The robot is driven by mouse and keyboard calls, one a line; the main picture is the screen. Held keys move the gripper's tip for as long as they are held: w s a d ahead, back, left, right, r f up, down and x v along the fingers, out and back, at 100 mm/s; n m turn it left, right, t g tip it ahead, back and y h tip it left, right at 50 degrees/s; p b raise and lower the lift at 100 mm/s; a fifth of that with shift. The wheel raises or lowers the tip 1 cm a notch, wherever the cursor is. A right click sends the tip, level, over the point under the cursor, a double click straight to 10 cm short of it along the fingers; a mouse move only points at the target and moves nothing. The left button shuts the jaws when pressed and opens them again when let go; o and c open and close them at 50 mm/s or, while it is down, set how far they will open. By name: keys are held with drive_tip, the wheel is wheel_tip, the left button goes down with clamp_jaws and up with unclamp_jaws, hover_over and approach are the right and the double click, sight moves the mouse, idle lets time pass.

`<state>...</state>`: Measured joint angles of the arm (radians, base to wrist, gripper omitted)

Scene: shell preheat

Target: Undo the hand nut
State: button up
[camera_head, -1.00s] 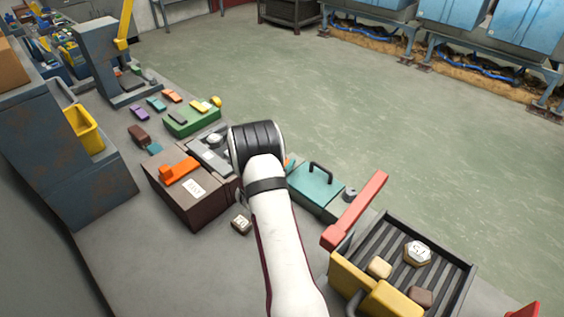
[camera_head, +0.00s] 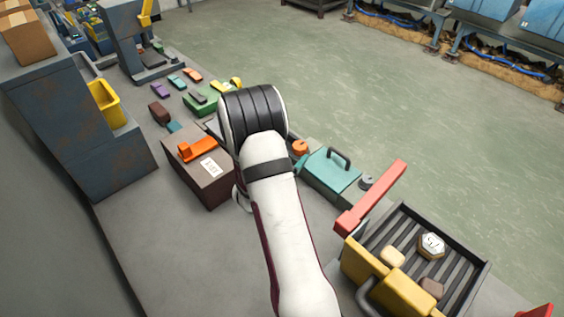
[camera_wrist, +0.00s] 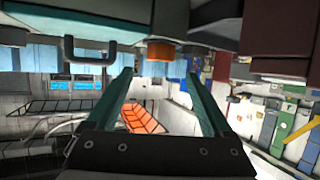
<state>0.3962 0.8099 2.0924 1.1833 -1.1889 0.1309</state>
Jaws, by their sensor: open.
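An orange knob, which looks like the hand nut (camera_head: 300,147), shows just right of my arm, beside the teal lidded box. In the wrist view, which looks upside down, an orange round piece that seems to be this nut (camera_wrist: 161,50) is at the top centre. My gripper (camera_wrist: 157,76) is open in the wrist view, its two teal fingers spread with nothing between them. The nut appears beyond the fingertips, roughly in line with the gap, apart from both. In the head view my gripper is hidden behind my arm.
The teal box (camera_head: 331,174) with a dark handle stands right of my arm. A brown box (camera_head: 205,184) with an orange lever is at left. A red bar (camera_head: 371,198) and a slatted tray (camera_head: 468,252) are at right. Bench at front left is clear.

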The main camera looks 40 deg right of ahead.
drive_tip(key=v, duration=0.7)
drive_tip(key=shift+a+r, duration=0.1)
drive_tip(key=a+r+n+t+y, duration=0.1)
drive_tip(key=a+r+n+y, duration=0.15)
drive_tip(key=a+y, duration=0.65)
drive_tip(key=a+r+n+t+y, duration=0.15)
drive_tip(key=a+r+y, duration=0.25)
drive_tip(key=a, duration=1)
drive_tip(key=s+a+r+n+g, duration=0.1)
drive_tip(key=s+a+g, duration=0.1)
drive_tip(key=s, duration=0.6)
drive_tip(key=s+a+r+n+g+y, duration=0.1)
drive_tip(key=s+a+g, duration=0.1)
drive_tip(key=s, duration=0.5)
drive_tip(key=s+a+r+n+g, duration=0.1)
drive_tip(key=s+g, duration=0.3)
drive_tip(key=s, duration=0.4)
drive_tip(key=shift+s+a+n, duration=0.3)
drive_tip(key=shift+a+n, duration=0.1)
drive_tip(key=shift+a, duration=0.2)
